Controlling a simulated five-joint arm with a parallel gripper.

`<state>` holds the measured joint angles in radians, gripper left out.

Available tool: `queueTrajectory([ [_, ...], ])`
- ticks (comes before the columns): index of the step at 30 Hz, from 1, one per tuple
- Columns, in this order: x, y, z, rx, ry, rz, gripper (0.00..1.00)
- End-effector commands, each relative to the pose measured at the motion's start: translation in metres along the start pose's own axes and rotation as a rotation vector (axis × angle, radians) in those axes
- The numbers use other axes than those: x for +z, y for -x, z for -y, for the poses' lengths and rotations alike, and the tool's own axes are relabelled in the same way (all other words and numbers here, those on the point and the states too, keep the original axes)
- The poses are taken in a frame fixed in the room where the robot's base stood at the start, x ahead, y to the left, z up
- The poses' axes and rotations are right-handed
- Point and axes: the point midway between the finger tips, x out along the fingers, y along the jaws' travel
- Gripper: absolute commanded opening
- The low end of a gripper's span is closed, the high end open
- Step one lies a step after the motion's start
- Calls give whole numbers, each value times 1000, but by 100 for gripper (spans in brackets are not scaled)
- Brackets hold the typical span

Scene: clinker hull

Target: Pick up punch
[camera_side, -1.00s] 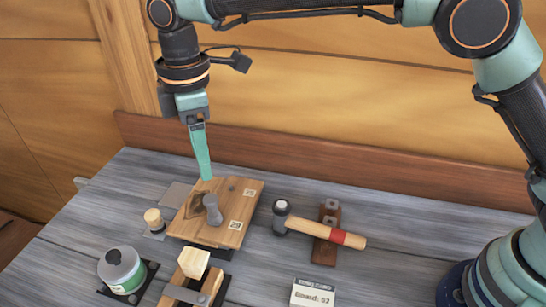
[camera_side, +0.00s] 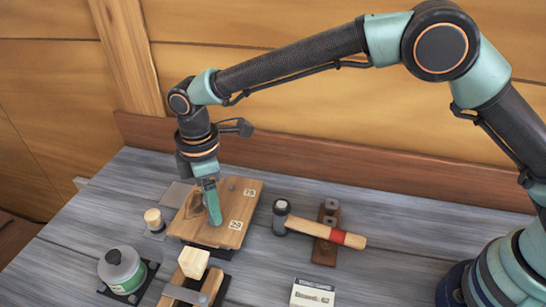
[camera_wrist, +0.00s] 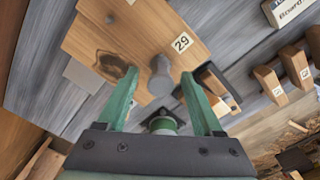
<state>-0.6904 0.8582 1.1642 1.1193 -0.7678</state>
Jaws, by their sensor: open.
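The punch (camera_wrist: 160,76) is a grey, round-headed piece standing on a wooden board (camera_wrist: 135,30) marked 29. In the wrist view it shows between and just beyond my fingertips, its head toward the camera. My gripper (camera_wrist: 158,85) is open, with one green finger on each side of the punch. I cannot tell whether either finger touches it. In the side view my gripper (camera_side: 214,220) reaches down over the board (camera_side: 240,215) and hides most of the punch.
A hammer (camera_side: 345,238) rests on a dark wooden block to the right. A jar (camera_side: 122,268), a pale wooden block (camera_side: 193,262) and a small capped cylinder (camera_side: 154,218) stand on the left and front. A label card (camera_side: 313,294) is at the front. The back right bench is clear.

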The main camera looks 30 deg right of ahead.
Motion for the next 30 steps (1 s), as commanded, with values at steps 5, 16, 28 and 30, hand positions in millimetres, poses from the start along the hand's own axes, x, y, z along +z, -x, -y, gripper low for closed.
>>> queueTrajectory([
  [5,0,-9,0,0,0,0,68],
  [16,0,-9,0,0,0,0,0],
  [28,-1,-4,0,3,0,-3,0],
  [30,-1,1,0,3,0,-3,0],
])
